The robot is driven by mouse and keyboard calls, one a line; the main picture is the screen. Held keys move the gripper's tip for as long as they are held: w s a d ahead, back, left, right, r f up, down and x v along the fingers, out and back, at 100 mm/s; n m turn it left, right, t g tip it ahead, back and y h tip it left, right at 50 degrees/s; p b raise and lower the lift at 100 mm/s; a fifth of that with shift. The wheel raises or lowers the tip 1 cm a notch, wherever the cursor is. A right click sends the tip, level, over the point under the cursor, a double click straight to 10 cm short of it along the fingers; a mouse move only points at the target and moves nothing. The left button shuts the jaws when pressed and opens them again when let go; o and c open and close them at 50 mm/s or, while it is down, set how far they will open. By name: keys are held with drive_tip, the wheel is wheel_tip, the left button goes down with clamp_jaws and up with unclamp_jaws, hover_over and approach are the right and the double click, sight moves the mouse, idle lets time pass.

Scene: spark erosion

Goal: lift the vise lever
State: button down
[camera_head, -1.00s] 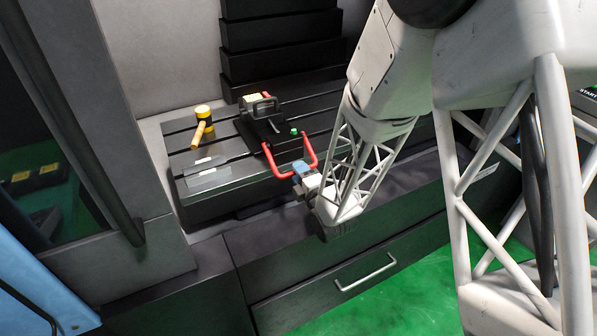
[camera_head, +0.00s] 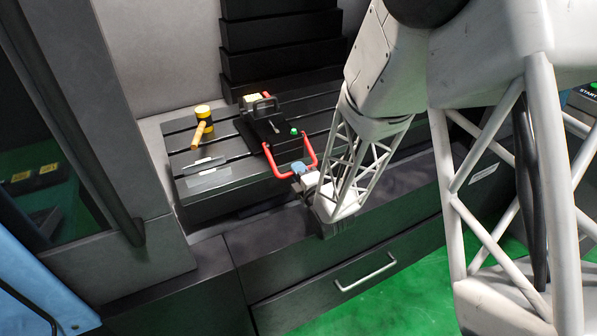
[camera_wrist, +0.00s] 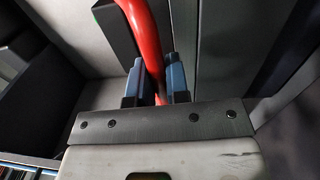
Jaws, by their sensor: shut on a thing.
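The vise (camera_head: 268,122) is a dark block with a black handle on the slotted table. Its lever (camera_head: 270,164) is a red U-shaped bar reaching toward the front of the table. My gripper (camera_head: 299,169) is at the front end of the lever, with its blue fingertips around the red bar. In the wrist view the lever (camera_wrist: 143,35) runs down between the two blue fingers (camera_wrist: 157,82), and the gripper is shut on it. The exact contact of the fingertips is partly hidden by the gripper body.
A flat clear piece (camera_head: 208,172) lies near the table's front left. A drawer with a silver handle (camera_head: 366,272) is below. Black stepped covers (camera_head: 280,45) stand behind.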

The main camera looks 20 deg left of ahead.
drive_tip(key=shift+d+r, duration=0.1)
drive_tip(key=shift+r, duration=0.1)
drive_tip(key=shift+r+g+h, duration=0.85)
drive_tip(key=shift+r, duration=0.8)
drive_tip(key=shift+r+g+h, duration=0.9)
drive_tip(key=shift+r, duration=0.75)
drive_tip(key=shift+r+g+h, duration=0.85)
drive_tip(key=shift+r, duration=0.8)
drive_tip(key=shift+w+a+r, duration=0.1)
drive_tip(key=shift+a, duration=0.1)
drive_tip(key=c, duration=1.1)
unclamp_jaws()
drive_tip(key=shift+d, duration=0.1)
drive_tip(key=shift+v, duration=3.85)
